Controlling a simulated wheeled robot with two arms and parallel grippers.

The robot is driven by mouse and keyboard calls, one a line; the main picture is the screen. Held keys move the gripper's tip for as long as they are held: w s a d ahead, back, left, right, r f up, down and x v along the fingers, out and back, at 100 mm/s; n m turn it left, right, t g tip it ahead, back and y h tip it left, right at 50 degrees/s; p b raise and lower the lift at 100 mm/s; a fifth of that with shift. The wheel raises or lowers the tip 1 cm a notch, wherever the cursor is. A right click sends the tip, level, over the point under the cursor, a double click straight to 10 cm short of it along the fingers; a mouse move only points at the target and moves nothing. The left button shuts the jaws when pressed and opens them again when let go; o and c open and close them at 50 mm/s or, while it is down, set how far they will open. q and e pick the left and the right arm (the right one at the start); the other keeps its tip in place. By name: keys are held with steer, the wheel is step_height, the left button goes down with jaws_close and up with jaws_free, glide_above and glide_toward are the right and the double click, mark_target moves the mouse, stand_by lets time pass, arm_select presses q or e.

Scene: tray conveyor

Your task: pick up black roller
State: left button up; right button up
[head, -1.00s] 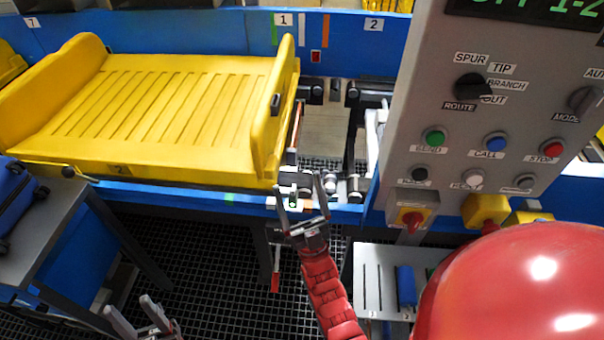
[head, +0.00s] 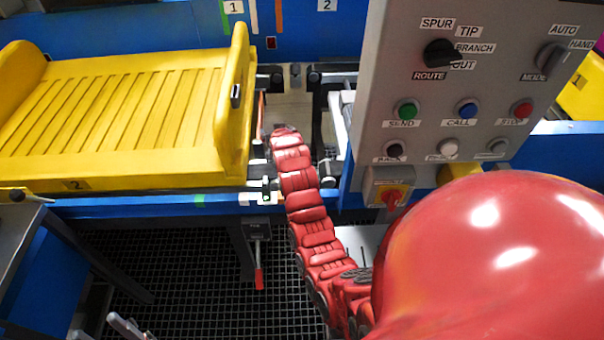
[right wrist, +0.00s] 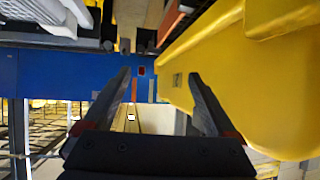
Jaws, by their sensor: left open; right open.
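Dark roller-like parts show at the far end of the gap beside the yellow tray, one at the gap's left (head: 268,80) and one at its right (head: 335,76). I cannot tell whether either is loose. My right arm reaches over the near part of the gap, hiding its own gripper and part of the gap in the head view. In the right wrist view my right gripper (right wrist: 160,75) is open, with nothing seen between its fingers. My left gripper (head: 125,327) is partly in view at the bottom left, open and away from the conveyor.
The yellow tray (head: 238,125) stands left of the gap; its wall fills the right of the right wrist view (right wrist: 240,85). The grey control panel (head: 375,130) stands close on the right. A red-handled lever (head: 259,278) hangs below the blue front rail (head: 215,204).

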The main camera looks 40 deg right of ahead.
steer(key=s+d+f+m+g+y+b, duration=0.1)
steer(key=s+d+m+g+y, duration=0.15)
steer(key=s+g, duration=0.65)
steer(key=shift+n+t, duration=0.25)
steer(key=shift+t, duration=0.15)
steer(key=x, duration=0.3)
steer(key=s+b+x, duration=0.1)
steer(key=x, duration=0.7)
steer(key=shift+s+d+f, duration=0.25)
steer(key=shift+s+d, duration=0.05)
steer(key=shift+w+d+f, duration=0.1)
steer(key=shift+w+f, duration=0.1)
steer(key=shift+f, duration=0.2)
steer(key=shift+w+d+f, duration=0.1)
steer(key=shift+w+f, duration=0.1)
steer(key=shift+f, duration=0.2)
steer(key=shift+p+x, duration=0.55)
steer(key=shift+x, duration=1.6)
steer(key=shift+w, duration=0.1)
